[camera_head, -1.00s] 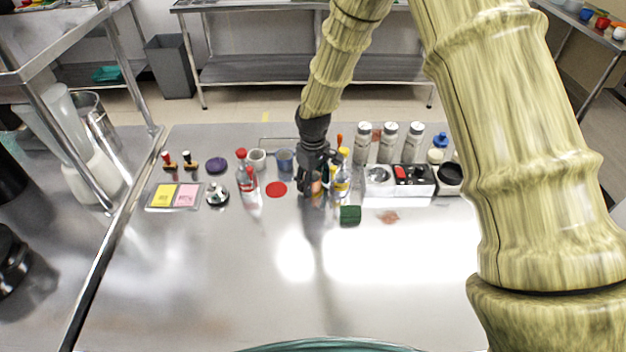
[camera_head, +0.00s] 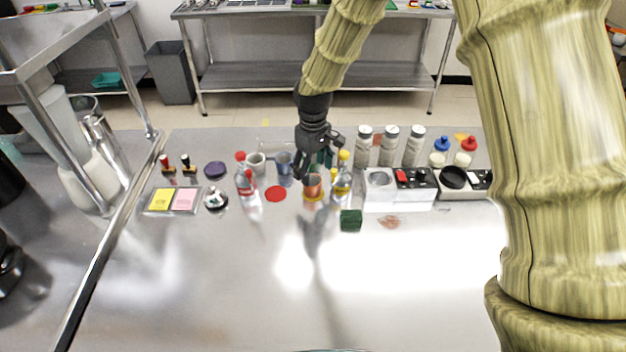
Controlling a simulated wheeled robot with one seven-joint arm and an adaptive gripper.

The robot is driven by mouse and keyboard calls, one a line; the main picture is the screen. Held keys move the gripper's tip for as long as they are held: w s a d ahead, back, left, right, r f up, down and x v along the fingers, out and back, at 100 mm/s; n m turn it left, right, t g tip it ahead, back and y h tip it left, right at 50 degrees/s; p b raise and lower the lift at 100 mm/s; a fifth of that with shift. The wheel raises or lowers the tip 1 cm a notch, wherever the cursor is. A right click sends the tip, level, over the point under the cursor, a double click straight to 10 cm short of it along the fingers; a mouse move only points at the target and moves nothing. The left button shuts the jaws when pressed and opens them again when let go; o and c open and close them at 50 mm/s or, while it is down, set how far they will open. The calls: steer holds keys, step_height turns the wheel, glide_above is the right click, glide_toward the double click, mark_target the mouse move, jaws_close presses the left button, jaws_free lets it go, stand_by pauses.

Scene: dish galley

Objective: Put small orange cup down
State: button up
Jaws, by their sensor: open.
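The small orange cup (camera_head: 312,184) stands on the steel counter, between a red-capped bottle on its left and a yellow-capped bottle on its right. A yellow ring or disc shows at its base. My gripper (camera_head: 314,168) is open, just above and behind the cup, with its fingers apart. The cup looks free of the fingers, though the small gap between them is hard to judge.
The red-capped bottle (camera_head: 245,180), yellow-capped bottle (camera_head: 341,181), blue cup (camera_head: 284,168) and green block (camera_head: 350,220) are close around. A red disc (camera_head: 275,194) lies left of the cup. A white station (camera_head: 398,198) stands right. The front counter is clear.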

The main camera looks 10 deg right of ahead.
steer(key=shift+r+b, duration=0.7)
steer(key=shift+r, duration=2.15)
